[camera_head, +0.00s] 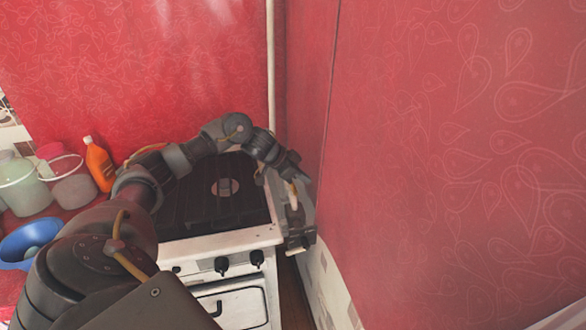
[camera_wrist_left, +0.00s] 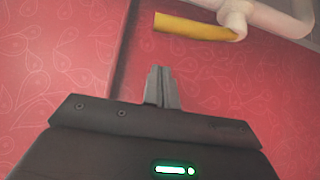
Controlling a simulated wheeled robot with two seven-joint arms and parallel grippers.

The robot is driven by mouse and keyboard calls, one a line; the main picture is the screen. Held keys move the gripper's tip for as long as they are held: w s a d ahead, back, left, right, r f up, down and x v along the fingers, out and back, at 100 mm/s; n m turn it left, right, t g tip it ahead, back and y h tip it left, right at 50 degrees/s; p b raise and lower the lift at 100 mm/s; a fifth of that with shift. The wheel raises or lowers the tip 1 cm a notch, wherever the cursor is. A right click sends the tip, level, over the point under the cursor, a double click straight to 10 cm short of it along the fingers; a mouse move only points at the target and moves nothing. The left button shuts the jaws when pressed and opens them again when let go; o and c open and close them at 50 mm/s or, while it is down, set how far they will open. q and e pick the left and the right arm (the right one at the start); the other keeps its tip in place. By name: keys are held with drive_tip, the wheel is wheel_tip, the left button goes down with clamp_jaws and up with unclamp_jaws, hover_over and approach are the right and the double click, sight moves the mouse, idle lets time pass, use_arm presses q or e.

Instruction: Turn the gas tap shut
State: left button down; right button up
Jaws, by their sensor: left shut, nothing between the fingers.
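The gas tap's yellow lever (camera_wrist_left: 190,26) shows at the top of the left wrist view, joined to a white pipe fitting (camera_wrist_left: 236,20). The lever lies nearly level there, beyond and slightly right of my left fingertips, with a visible gap. My left gripper (camera_wrist_left: 161,72) is shut and empty, in front of the red wall. In the head view my left gripper (camera_head: 300,240) is at the right front corner of the stove, its fingertips not clear. The tap cannot be made out there. My right gripper is not in view.
A white stove (camera_head: 220,243) with a dark top and black knobs stands under my left arm. A pale pipe (camera_head: 270,65) runs down the wall corner. An orange bottle (camera_head: 99,165), clear tubs and a blue bowl (camera_head: 30,240) stand left. The red right wall is close.

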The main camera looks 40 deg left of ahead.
sight(295, 188)
use_arm(q)
drive_tip(key=f, duration=0.1)
drive_tip(key=s+a+f+p, duration=0.1)
drive_tip(key=shift+s+f, duration=0.25)
drive_tip(key=shift+f, duration=0.1)
drive_tip(key=shift+s+a+f+p, duration=0.1)
drive_tip(key=shift+s+a+p, duration=0.05)
drive_tip(key=shift+s+p, duration=0.15)
drive_tip(key=shift+w, duration=0.1)
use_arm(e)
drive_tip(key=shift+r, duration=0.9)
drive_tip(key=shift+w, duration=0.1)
use_arm(q)
drive_tip(key=shift+a, duration=0.1)
